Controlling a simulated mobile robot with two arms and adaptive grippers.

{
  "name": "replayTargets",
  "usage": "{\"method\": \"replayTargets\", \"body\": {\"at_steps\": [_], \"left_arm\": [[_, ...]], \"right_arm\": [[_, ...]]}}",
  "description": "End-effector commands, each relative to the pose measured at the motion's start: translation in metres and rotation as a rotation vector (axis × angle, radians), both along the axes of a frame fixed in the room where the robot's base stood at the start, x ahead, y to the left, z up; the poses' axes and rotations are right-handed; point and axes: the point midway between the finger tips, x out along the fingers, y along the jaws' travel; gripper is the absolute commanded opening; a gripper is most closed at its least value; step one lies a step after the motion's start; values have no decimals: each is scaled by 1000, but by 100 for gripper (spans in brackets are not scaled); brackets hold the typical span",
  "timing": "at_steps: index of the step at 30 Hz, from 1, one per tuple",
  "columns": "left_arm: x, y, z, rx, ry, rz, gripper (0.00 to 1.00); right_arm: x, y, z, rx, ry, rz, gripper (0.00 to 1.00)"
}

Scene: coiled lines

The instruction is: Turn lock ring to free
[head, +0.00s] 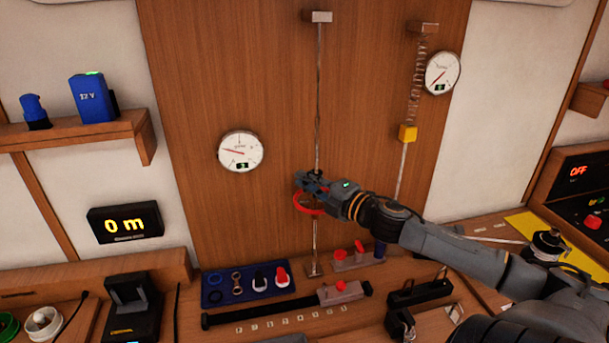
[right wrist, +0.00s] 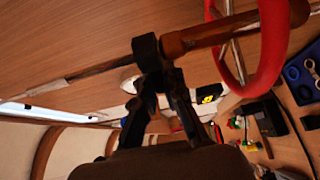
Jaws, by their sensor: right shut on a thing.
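A thin vertical rod (head: 318,90) runs down the wood panel in the head view. A red hand ring (head: 301,205) sits around its lower part, and shows large in the right wrist view (right wrist: 272,60). A dark collar (right wrist: 146,47), which looks like the lock ring, sits at the end of a brown cylinder (right wrist: 205,35) that reaches toward the red ring. My right gripper (head: 312,183) is shut on this collar, just above the red ring; its fingers (right wrist: 160,85) meet at it. Any lock marking is not readable. My left gripper is out of view.
Two round gauges (head: 240,151) (head: 443,73) hang on the panel. A spring with a yellow block (head: 407,133) hangs at the right. Below are a blue tray (head: 215,297) with small parts and a black bar tool (head: 260,311). A display (head: 125,222) reads 0 m.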

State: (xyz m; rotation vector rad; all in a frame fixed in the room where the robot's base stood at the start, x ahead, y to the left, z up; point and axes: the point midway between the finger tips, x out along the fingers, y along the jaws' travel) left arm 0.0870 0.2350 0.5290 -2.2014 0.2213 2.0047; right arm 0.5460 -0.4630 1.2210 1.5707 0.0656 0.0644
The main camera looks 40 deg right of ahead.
Motion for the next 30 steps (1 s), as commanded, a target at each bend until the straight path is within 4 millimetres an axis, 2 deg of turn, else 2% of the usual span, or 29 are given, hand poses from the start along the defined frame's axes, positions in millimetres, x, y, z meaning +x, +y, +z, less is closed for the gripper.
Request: {"method": "replayTargets", "body": {"at_steps": [3, 12, 29, 30], "left_arm": [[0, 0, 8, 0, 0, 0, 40], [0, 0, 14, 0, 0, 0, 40], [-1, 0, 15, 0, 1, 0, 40], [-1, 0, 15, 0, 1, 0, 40]], "right_arm": [[-2, -2, 2, 0, 2, 72, 0], [-6, -2, 1, -1, -1, 187, 0], [-7, -1, 1, -2, -2, 215, 0], [-7, -1, 1, -2, -2, 215, 18]]}}
